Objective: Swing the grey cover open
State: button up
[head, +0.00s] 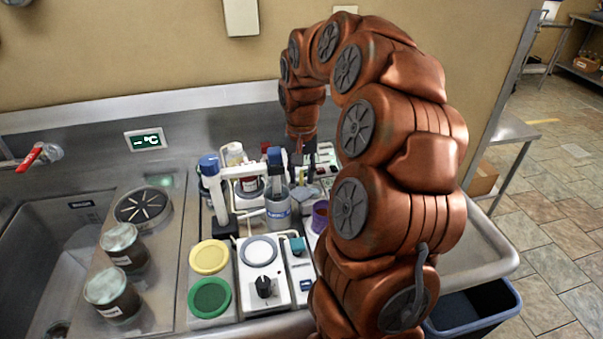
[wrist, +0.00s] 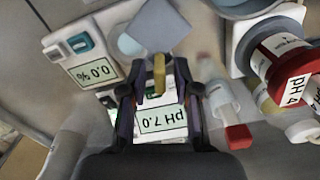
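The grey cover (wrist: 147,35) is a flat grey square in the wrist view, just beyond my fingertips. A small yellow tab (wrist: 159,75) stands between my fingers, near the cover; I cannot tell if they are joined. In the head view a grey square (head: 309,191) shows among the crowded instruments, with something yellow beside it. My gripper (wrist: 160,72) is open, with a gap on both sides of the tab. In the head view my gripper (head: 300,150) points down and is small and partly hidden. A white meter (wrist: 84,48) reading 0.0 % is left of the cover.
A display reading pH 7.0 (wrist: 163,119) lies beneath my fingers. A red-capped bottle marked pH 4 (wrist: 283,66) and a red-tipped piece (wrist: 237,136) are close on the right. Two jars (head: 124,248) stand by the sink (head: 40,235). Yellow and green lids (head: 209,297) lie in front.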

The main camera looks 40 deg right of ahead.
aim_at(301, 171)
dwell(0.3)
notch_tip(301, 171, up, 12)
dwell(0.6)
jog(key=shift+c, duration=0.3)
